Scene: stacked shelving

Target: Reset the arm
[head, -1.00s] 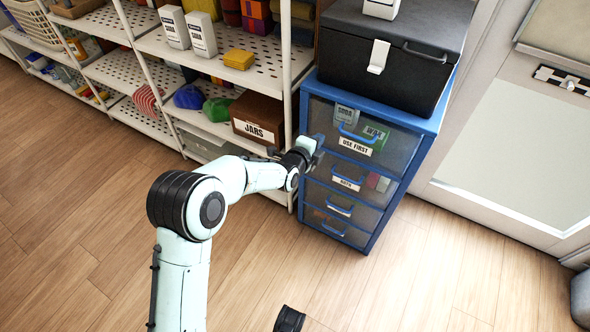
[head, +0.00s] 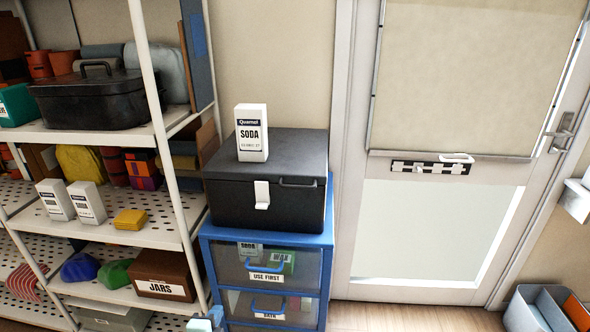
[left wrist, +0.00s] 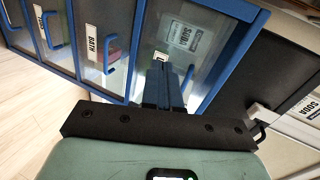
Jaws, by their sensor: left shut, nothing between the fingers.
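My left gripper (head: 212,315) shows only in part at the bottom edge of the head view, in front of the lower left of the blue drawer unit (head: 327,240). In the left wrist view my left gripper (left wrist: 167,88) has its two dark fingers together, with nothing between them. They point toward the drawer fronts. The top drawer (head: 265,265), labelled USE FIRST, looks shut, and boxes show through its clear front. I cannot tell whether the fingers touch it. My right gripper is not in view.
A black case (head: 232,203) stands on the drawer unit, with a white SODA box (head: 252,135) on top. A loaded white shelf rack (head: 157,110) is at left. A door (head: 350,120) and a grey bin (head: 522,318) are at right.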

